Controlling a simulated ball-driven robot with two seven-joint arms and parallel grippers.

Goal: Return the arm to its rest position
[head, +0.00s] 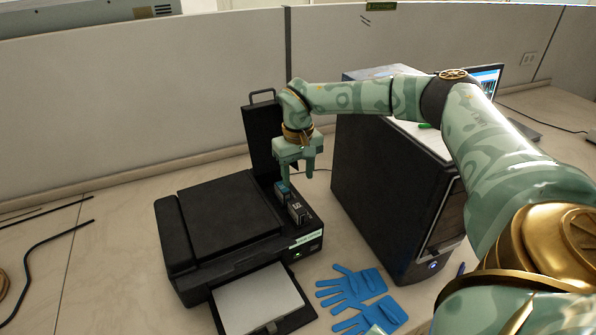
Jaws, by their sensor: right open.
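My right arm, pale green with gold joints, reaches in from the right across the scene. My right gripper (297,178) points down, open, with its two fingers apart, over the right part of the black printer-like device (215,215). Just below the fingers, a small blue-topped block (283,190) and a grey block (298,211) stand on the device. Nothing shows held between the fingers; whether the left finger touches the blue-topped block I cannot tell. My left gripper is not clearly in view.
A black computer tower (385,190) stands close right of the gripper. A tall black panel with a handle (262,130) stands behind the device. Blue gloves (352,287) lie in front. A laptop (488,82) is behind my arm. Bare table lies at left, with black cables (45,240).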

